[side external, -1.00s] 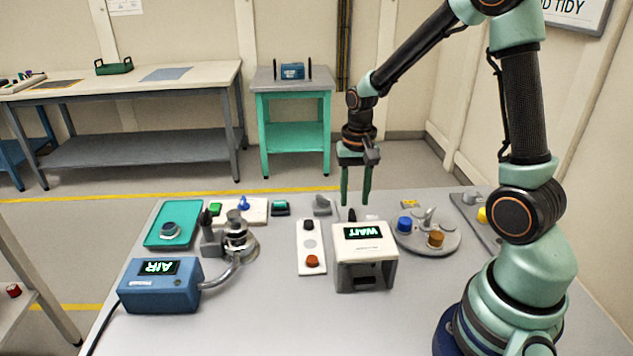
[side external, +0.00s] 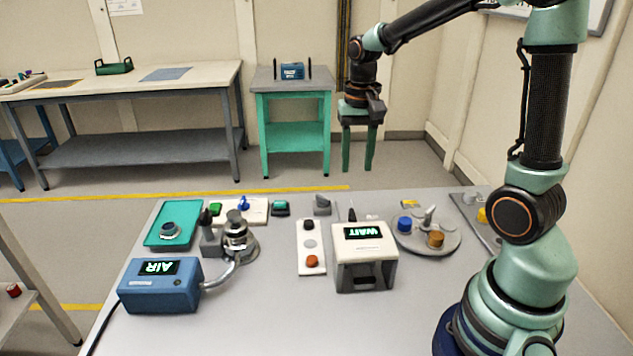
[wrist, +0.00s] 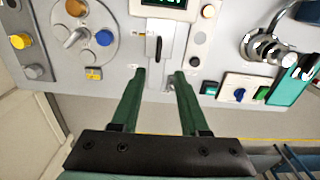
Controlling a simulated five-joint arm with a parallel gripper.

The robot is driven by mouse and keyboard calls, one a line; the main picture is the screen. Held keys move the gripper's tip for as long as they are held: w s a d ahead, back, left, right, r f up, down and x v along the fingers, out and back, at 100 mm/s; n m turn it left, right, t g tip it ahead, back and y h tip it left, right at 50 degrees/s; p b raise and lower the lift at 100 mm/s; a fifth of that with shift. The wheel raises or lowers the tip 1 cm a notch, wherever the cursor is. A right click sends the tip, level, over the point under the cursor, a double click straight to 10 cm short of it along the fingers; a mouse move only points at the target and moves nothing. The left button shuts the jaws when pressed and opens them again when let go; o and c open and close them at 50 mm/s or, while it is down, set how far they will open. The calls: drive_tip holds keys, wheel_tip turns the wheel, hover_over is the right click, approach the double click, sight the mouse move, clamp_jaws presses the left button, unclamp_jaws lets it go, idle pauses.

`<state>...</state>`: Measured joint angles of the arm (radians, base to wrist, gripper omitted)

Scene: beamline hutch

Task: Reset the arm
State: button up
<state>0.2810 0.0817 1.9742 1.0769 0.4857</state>
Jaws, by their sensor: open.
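My gripper (side external: 358,165) is open, with its two green fingers pointing down and apart. In the side external view it hangs in the air above and beyond the far edge of the grey table (side external: 280,325). Nothing is between the fingers. In the wrist view the open fingers (wrist: 158,78) show with bare table and a dark-handled piece beyond their tips. My arm reaches out from the right, with the upper part cut off by the top of the picture.
The table holds a blue AIR box (side external: 160,287), a white WAIT box (side external: 364,255), a button panel (side external: 311,259), a round tray (side external: 427,243) with blue and orange knobs, and a teal tray (side external: 160,238). A teal stand (side external: 291,140) is behind. Air around my gripper is clear.

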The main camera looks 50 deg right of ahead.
drive_tip(key=s+a+r+n+t, duration=0.5)
drive_tip(key=a+n, duration=0.3)
drive_tip(key=a, duration=0.2)
drive_tip(key=shift+s+r+n+t, duration=0.3)
drive_tip(key=shift+s+r+n, duration=0.1)
drive_tip(key=shift+s+r, duration=0.35)
